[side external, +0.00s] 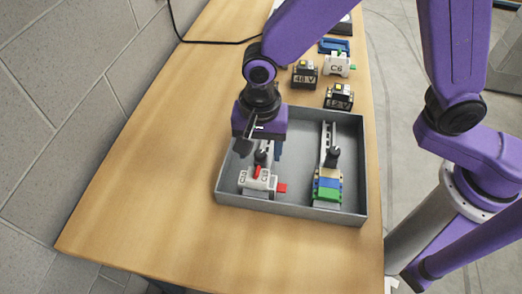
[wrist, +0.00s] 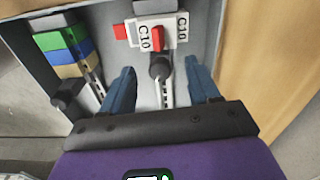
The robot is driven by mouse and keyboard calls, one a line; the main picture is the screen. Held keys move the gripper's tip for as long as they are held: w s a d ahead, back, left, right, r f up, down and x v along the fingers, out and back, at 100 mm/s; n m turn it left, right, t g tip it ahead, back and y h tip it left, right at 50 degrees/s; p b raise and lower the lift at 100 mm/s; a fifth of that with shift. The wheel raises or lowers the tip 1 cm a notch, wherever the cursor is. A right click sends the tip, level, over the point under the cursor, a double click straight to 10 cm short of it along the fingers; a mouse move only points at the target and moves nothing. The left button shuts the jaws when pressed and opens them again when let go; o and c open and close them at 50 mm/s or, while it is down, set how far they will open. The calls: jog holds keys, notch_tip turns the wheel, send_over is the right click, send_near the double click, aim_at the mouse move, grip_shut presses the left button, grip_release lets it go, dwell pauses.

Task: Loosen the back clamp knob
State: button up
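A grey tray (side external: 290,213) holds two slotted rails, each with a black clamp knob. One knob (wrist: 160,66) is on the rail carrying a white C10 breaker with a red lever (side external: 258,180). The other knob (side external: 332,155) is on the rail with green, blue and tan terminal blocks (side external: 327,185); it also shows at the left in the wrist view (wrist: 67,93). My gripper (wrist: 160,68) is open and points down over the breaker's rail. Its blue fingers appear on either side of that rail's knob, apart from it. I cannot tell the height gap.
Behind the tray on the wooden table stand a 48 V module (side external: 305,75), another dark module (side external: 339,96), a white C6 breaker (side external: 339,65) and a blue piece (side external: 334,46). A black cable (side external: 215,42) lies at the back. The table left of the tray is clear.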

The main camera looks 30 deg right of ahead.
aim_at(260, 153)
jog(key=c, duration=0.8)
jog(key=n, duration=0.5)
jog(key=shift+c, duration=0.2)
jog(key=n, duration=1.4)
jog(key=o, duration=1.5)
jog(key=shift+r, duration=0.15)
jog(key=shift+r, duration=3.4)
